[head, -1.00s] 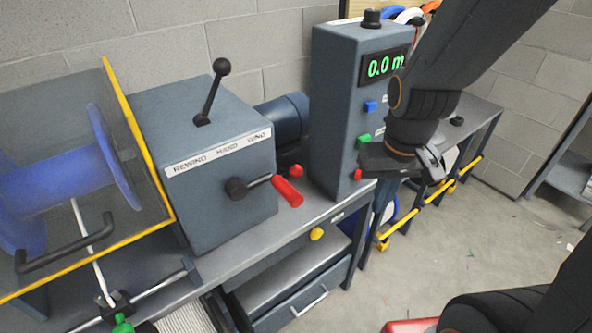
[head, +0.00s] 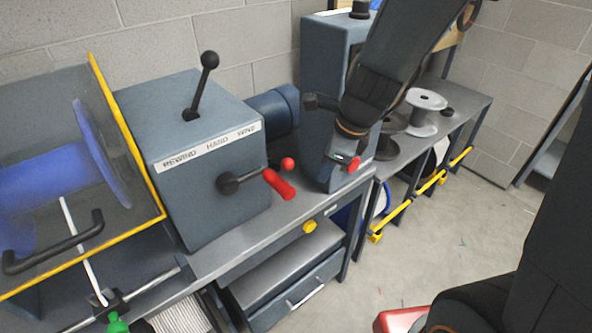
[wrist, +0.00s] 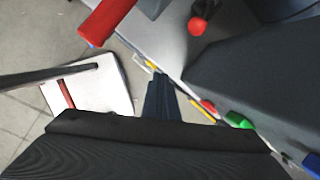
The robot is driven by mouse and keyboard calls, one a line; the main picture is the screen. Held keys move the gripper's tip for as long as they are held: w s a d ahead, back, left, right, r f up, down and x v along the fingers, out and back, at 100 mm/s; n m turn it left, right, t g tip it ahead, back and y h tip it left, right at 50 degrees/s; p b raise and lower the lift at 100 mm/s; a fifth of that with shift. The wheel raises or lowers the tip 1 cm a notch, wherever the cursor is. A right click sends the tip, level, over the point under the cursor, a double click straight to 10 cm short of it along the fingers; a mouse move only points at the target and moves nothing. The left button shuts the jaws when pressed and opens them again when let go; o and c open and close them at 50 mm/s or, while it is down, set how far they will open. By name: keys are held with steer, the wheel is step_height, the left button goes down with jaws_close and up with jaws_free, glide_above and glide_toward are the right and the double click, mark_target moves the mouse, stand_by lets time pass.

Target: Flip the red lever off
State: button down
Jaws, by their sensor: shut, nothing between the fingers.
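A red-knobbed lever (head: 288,163) stands on the bench just behind the winder box's crank, its lower part partly hidden. In the wrist view the same red knob (wrist: 198,26) shows on a dark stem at the upper middle. My gripper (wrist: 158,78) is shut and empty, its fingers pointing toward the bench edge. The red knob lies ahead of the fingertips and to the right, apart from them. In the head view my wrist hangs before the control column, right of the knob; my fingers are hard to make out there.
The crank's red grip (head: 280,185) sits close beside the knob and also shows at the upper left of the wrist view (wrist: 107,20). The winder box (head: 205,165) is left. The control column (head: 325,60) is close to my arm; its green button (wrist: 240,120) shows in the wrist view.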

mark_target(278, 162)
steer(key=w+m, duration=0.1)
steer(key=m, duration=0.1)
steer(key=a+m, duration=0.1)
steer(key=m, duration=0.2)
steer(key=w+a+m, duration=0.1)
steer(key=m, duration=0.1)
steer(key=shift+w+a+f+m+t, duration=0.1)
steer(key=shift+w+a+m+t, duration=0.05)
steer(key=shift+w+m+t, duration=0.2)
steer(key=b+x, duration=0.6)
steer(key=x, duration=0.4)
steer(key=shift+s+a+f, duration=0.1)
steer(key=shift+a+f, duration=0.05)
steer(key=shift+a, duration=0.05)
steer(key=shift+w+a+r+p, duration=0.2)
steer(key=shift+w+r+p, duration=0.2)
steer(key=shift+r+p, duration=0.2)
steer(key=shift+w+a+r+p, duration=0.2)
steer(key=shift+w+r+p, duration=0.15)
steer(key=shift+r+p, duration=0.25)
steer(key=shift+w+a+r+p, duration=0.25)
steer(key=shift+w+r+p, duration=0.05)
steer(key=shift+w+p, duration=0.3)
steer(key=shift+r, duration=0.15)
